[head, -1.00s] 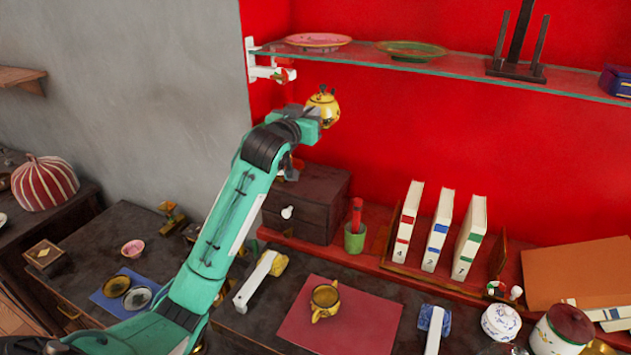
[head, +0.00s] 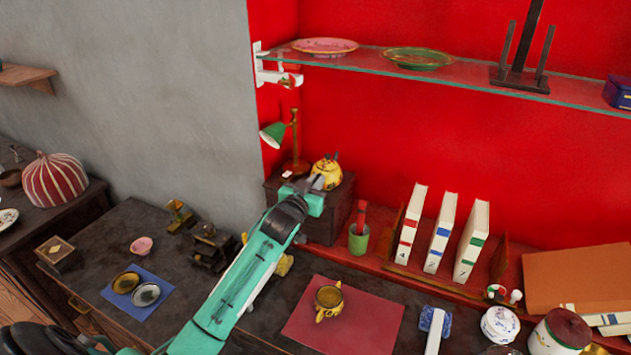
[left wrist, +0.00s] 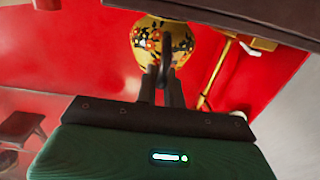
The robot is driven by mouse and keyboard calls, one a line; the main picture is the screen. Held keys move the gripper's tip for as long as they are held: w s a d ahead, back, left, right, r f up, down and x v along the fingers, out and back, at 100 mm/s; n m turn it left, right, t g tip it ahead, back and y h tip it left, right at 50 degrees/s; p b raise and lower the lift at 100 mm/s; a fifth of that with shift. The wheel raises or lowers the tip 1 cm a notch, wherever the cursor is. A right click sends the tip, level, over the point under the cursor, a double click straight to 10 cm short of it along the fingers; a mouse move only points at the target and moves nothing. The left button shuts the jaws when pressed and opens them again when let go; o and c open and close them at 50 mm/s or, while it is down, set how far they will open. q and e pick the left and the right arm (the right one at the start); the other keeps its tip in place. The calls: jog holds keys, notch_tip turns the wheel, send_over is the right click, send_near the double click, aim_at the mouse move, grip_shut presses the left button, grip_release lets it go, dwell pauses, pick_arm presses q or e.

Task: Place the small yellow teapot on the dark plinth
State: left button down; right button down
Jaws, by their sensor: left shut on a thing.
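The small yellow teapot (head: 327,172) is painted with dark and orange spots. My left gripper (head: 314,183) is shut on its handle and holds it upright over the dark wooden box with a drawer (head: 322,228), which looks like the dark plinth. I cannot tell whether the teapot's base touches the box top. In the left wrist view the teapot (left wrist: 150,35) shows upside down beyond the shut fingers (left wrist: 166,78), close to a dark edge (left wrist: 225,12). My arm hides the box's lower left. My right gripper is not in view.
A green lamp (head: 273,135) stands behind the teapot's left. The glass shelf (head: 455,75) with plates is above. A green cup (head: 358,239) stands right of the box, then several white books (head: 439,235). A two-handled yellow pot (head: 328,298) sits on a red mat (head: 375,320).

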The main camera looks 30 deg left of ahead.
pick_arm(q)
jog(key=shift+f, duration=0.1)
jog(key=c, duration=1.9)
grip_release()
jog(key=shift+f, duration=0.15)
jog(key=o, duration=0.4)
